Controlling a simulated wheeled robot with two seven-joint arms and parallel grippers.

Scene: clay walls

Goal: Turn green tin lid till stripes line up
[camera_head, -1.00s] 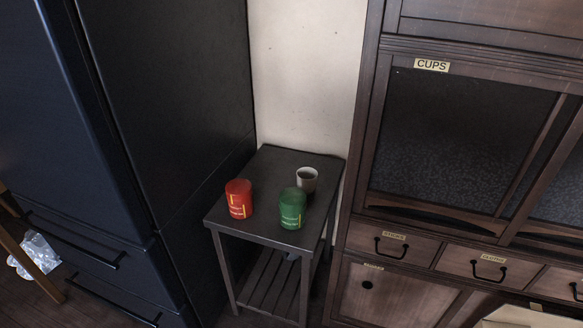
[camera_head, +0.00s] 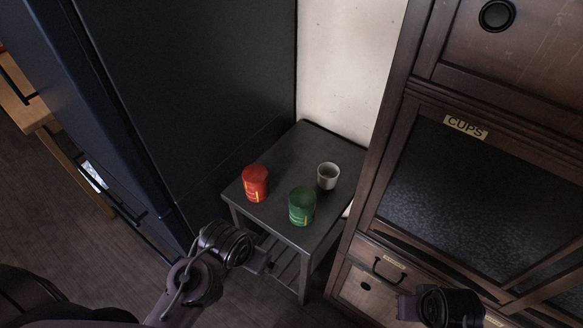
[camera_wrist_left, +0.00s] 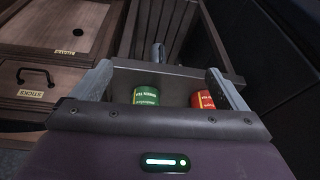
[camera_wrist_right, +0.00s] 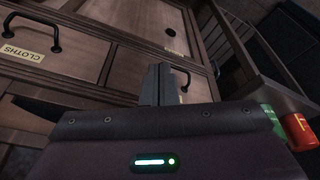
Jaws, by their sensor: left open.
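The green tin (camera_head: 301,206) stands upright near the front right of the small dark table. Its lid is on, and a small yellow mark shows low on its side; whether any stripes line up is too small to tell. It also shows in the left wrist view (camera_wrist_left: 146,96) and partly at the right edge of the right wrist view (camera_wrist_right: 272,120). My left gripper (camera_head: 262,262) is open and empty, in front of the table and short of the tin; its spread fingers show in its wrist view (camera_wrist_left: 159,72). My right gripper (camera_head: 405,305) is shut and empty by the cabinet drawers, away from the tin (camera_wrist_right: 160,68).
A red tin (camera_head: 255,184) stands left of the green tin, and a grey cup (camera_head: 327,176) behind it to the right. The table (camera_head: 270,216) sits between a dark fridge (camera_head: 200,110) and a wooden cabinet (camera_head: 375,215) labelled CUPS.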

